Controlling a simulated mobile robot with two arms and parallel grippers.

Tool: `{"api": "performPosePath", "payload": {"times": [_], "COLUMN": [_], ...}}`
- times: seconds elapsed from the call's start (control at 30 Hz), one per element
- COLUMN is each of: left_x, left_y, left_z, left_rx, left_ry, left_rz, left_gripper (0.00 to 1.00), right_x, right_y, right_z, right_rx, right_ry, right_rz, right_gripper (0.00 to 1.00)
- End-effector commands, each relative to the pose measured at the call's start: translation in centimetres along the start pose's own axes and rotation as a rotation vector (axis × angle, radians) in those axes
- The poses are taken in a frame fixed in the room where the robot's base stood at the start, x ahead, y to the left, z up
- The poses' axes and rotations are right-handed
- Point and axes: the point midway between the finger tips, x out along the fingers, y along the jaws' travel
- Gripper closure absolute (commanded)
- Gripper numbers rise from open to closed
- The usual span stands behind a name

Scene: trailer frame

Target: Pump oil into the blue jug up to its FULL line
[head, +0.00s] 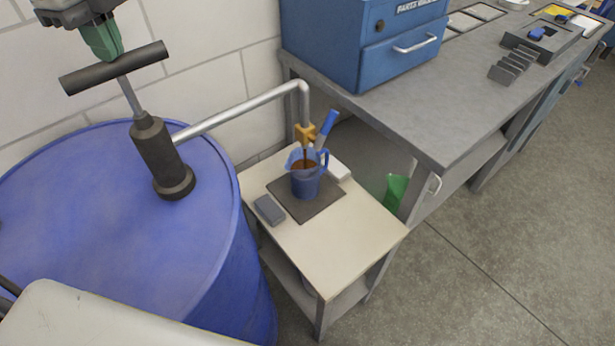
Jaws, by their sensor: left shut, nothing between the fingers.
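The blue jug (306,187) stands upright on a dark square mat (322,205) on a small cream table. The pump spout's brass nozzle (304,133) is over its open top. Brown oil (304,165) shows in the jug, with a thin brown stream under the nozzle. I cannot read the FULL line. The hand pump (157,160) stands on a blue drum, and its dark T-handle (115,69) is raised on its rod. My left gripper (107,55) is shut and empty, its green fingers just above or touching the handle's middle. My right gripper is not in view.
The blue drum (110,245) fills the left. A grey block (269,209) lies by the jug on the cream table (340,250); a blue-handled tool (327,125) and a white item (338,170) are behind it. A grey workbench (440,120) with a blue cabinet (350,50) stands at right.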

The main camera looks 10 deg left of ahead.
Motion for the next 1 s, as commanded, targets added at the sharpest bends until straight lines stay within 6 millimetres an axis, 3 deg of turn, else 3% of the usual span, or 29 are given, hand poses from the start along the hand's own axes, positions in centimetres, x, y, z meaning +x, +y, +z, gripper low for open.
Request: {"api": "performPosePath", "payload": {"times": [0.67,1.0], "left_x": [3.9,1.4], "left_y": [0.1,0.1], "left_z": [0.0,0.0], "left_rx": [0.001,0.0], "left_ry": [0.002,0.001], "left_rz": [0.008,0.006], "left_gripper": [1.0,1.0], "right_x": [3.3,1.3], "right_y": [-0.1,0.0], "right_z": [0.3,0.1], "right_rx": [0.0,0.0], "right_ry": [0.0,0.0], "right_rz": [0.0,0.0], "right_gripper": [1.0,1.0]}}
